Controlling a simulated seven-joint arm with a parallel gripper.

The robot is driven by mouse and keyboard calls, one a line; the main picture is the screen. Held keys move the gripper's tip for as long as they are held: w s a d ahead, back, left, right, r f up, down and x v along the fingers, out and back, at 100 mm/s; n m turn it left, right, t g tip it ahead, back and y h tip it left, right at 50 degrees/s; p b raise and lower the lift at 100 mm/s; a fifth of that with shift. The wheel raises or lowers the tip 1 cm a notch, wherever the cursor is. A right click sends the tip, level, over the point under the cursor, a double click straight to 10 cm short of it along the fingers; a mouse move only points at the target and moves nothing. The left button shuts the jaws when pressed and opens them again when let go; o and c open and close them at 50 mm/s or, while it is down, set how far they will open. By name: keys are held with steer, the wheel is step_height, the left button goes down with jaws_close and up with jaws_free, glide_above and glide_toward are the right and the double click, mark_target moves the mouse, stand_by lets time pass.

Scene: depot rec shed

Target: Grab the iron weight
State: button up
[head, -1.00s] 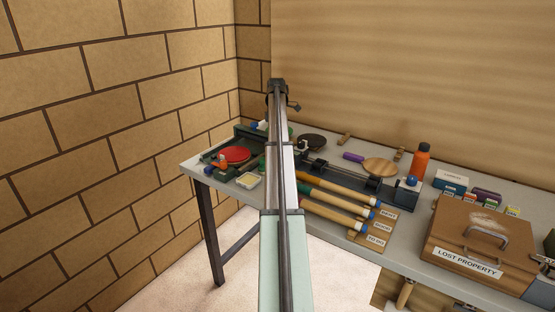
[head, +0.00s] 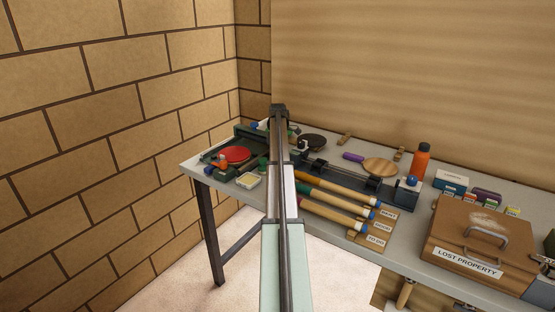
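I cannot pick out the iron weight with certainty; it may be hidden behind my arm. A dark round flat object (head: 312,142) lies at the back of the table, just right of my arm's end, and I cannot tell what it is. My gripper is at the far end of my arm, over the back left part of the table. My own arm hides its fingers, so whether they are open or hold anything does not show.
The grey table (head: 408,208) holds a red paddle (head: 236,154) at left, several wooden handles (head: 335,188), a wooden paddle (head: 380,166), an orange bottle (head: 421,162) and a brown lost property case (head: 478,238). A brick wall (head: 120,130) stands left.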

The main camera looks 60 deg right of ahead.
steer(key=c, duration=1.1)
steer(key=shift+c, duration=0.3)
steer(key=shift+r, duration=0.2)
